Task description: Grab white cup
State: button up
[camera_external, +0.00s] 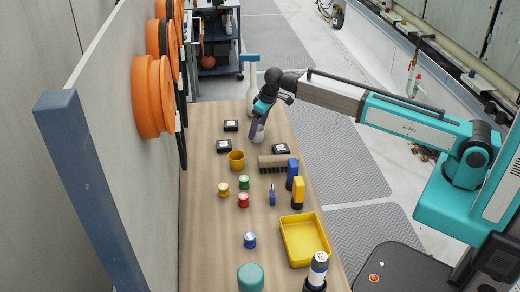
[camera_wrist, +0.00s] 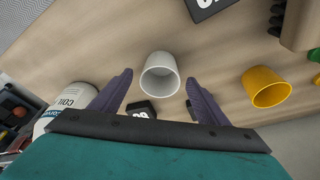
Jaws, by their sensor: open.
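The white cup (camera_wrist: 159,76) stands on the wooden table in the wrist view, its open mouth facing the camera. My gripper (camera_wrist: 160,88) has its two purple fingers apart, one to each side of the cup in the picture. I cannot tell from this view how far the fingertips are from it. In the external view my gripper (camera_external: 256,130) points down over the far part of the table, and the white cup (camera_external: 259,137) shows partly behind it.
A yellow cup (camera_external: 236,160) stands nearby. Black labelled boxes (camera_external: 231,126) lie around the white cup. A brush (camera_external: 279,163), coloured spools (camera_external: 243,200) and a yellow tray (camera_external: 289,246) are nearer.

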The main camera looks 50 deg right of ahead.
jog(key=shift+w+f, duration=0.2)
jog(key=shift+f, duration=0.45)
jog(key=c, duration=1.1)
